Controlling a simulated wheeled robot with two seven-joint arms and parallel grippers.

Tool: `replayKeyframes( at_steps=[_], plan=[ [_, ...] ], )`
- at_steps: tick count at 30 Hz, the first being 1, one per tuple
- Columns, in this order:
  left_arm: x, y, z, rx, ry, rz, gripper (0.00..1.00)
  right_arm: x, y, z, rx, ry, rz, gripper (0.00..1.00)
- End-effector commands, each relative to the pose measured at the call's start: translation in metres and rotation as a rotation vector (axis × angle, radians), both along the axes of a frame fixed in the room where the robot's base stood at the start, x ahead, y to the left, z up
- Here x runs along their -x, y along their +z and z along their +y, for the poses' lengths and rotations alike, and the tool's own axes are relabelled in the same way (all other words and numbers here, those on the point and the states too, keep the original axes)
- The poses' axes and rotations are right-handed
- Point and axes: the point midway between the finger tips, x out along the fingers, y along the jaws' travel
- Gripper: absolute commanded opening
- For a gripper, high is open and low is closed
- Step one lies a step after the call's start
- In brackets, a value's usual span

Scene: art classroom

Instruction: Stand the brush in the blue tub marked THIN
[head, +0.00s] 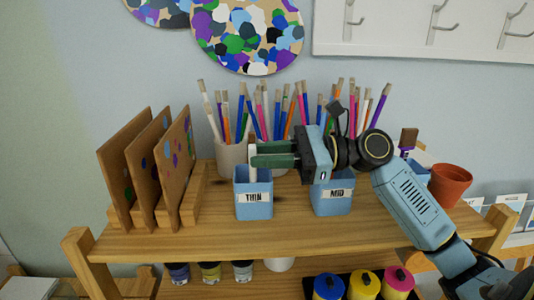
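The blue tub marked THIN (254,208) stands on the wooden shelf top, left of the middle. A pale, upright brush (252,172) shows at the tub's mouth, its lower part overlapping the opening; how deep it reaches is hidden. My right gripper (255,155) comes in from the right with its green fingers pointing left. Its fingertips are at the brush and appear shut on it, just above the tub's rim. The blue tub marked MID (333,205) stands to the right, below the gripper body. My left gripper is out of view.
Holders full of paintbrushes and pencils (231,157) stand behind the tubs. Upright boards in a wooden rack (193,196) are at left. A terracotta pot (450,184) and another brush (408,138) are at right, partly behind my arm. Paint jars (364,284) sit below.

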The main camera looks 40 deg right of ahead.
Motion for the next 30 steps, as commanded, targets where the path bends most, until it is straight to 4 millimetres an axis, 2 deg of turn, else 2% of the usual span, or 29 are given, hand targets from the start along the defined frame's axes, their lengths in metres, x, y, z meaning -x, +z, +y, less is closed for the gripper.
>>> replayKeyframes(
  at_steps=[1,3,14,17,25,30],
  plan=[
    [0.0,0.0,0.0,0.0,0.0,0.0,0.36,0.0,0.0,0.0,0.0,0.0,0.0,0.28],
    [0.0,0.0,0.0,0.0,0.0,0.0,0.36,0.0,0.0,0.0,0.0,0.0,0.0,0.37],
    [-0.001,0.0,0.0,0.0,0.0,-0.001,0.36,0.0,0.006,0.0,0.002,0.0,-0.003,0.38],
    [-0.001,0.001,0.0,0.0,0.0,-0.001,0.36,0.0,0.02,0.0,0.003,-0.001,-0.005,0.38],
    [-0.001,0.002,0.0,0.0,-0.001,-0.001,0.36,0.0,0.073,0.0,0.004,-0.001,-0.006,0.38],
    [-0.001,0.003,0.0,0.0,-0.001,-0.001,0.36,0.0,0.094,0.0,0.001,0.0,-0.002,0.38]
  ],
)
